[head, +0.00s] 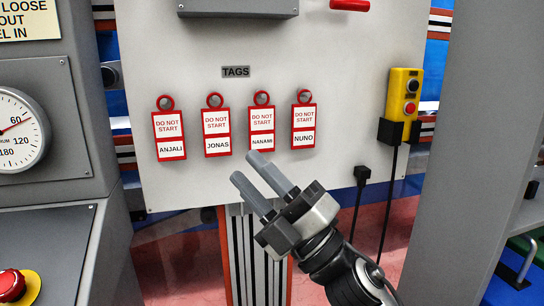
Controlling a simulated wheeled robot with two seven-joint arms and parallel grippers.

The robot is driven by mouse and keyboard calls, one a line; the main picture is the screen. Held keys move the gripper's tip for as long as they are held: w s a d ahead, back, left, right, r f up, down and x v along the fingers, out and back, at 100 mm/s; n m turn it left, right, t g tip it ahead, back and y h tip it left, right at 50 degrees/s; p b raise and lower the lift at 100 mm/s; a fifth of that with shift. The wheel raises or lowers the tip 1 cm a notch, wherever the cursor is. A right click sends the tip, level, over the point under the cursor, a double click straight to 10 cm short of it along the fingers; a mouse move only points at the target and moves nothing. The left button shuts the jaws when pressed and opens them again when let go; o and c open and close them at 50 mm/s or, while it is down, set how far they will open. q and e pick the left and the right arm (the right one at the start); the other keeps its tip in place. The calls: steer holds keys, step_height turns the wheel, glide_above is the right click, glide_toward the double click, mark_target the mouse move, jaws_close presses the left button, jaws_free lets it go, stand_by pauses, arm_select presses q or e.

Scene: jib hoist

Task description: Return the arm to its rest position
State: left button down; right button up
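My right gripper (246,167) is in the middle of the head view, on my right arm (345,270), which comes in from the lower right. Its two grey fingers point up and left, parallel, with a gap between them and nothing held. The fingertips show just below the red-and-white tags marked JONAS (217,132) and NANAMI (262,128); the gripper appears in front of the board, apart from the tags. My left gripper is not in view.
A pale board (330,60) carries more tags, ANJALI (169,135) and NUNO (304,126), on red hooks. A yellow pendant (402,95) with buttons hangs at right, its cable below. A grey cabinet with a dial (18,130) and red button (10,284) stands left. A grey column (455,150) stands right.

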steer(key=s+d+f+m+t+h, duration=0.1)
steer(key=d+f+m+h, duration=0.35)
steer(key=f+m, duration=0.3)
steer(key=d+f+m+t+h+p, duration=0.1)
steer(key=d+f+m+t+h, duration=0.15)
steer(key=f+m+h, duration=0.45)
steer(key=s+d+f+m+h, duration=0.1)
steer(key=d+f+m+h, duration=0.3)
steer(key=f+m, duration=0.4)
steer(key=s+d+f+m+g+h, duration=0.1)
steer(key=s+d+f+m+g, duration=0.1)
steer(key=s+f, duration=0.5)
steer(key=s+d+f+m+g+h, duration=0.1)
steer(key=s+d+f+m+g, duration=0.2)
steer(key=s+f, duration=0.3)
step_height(320, 180, down, 3)
steer(key=shift+s+f+g+h+p, duration=0.1)
steer(key=shift+s+g+h+p, duration=0.3)
steer(key=shift+g, duration=0.25)
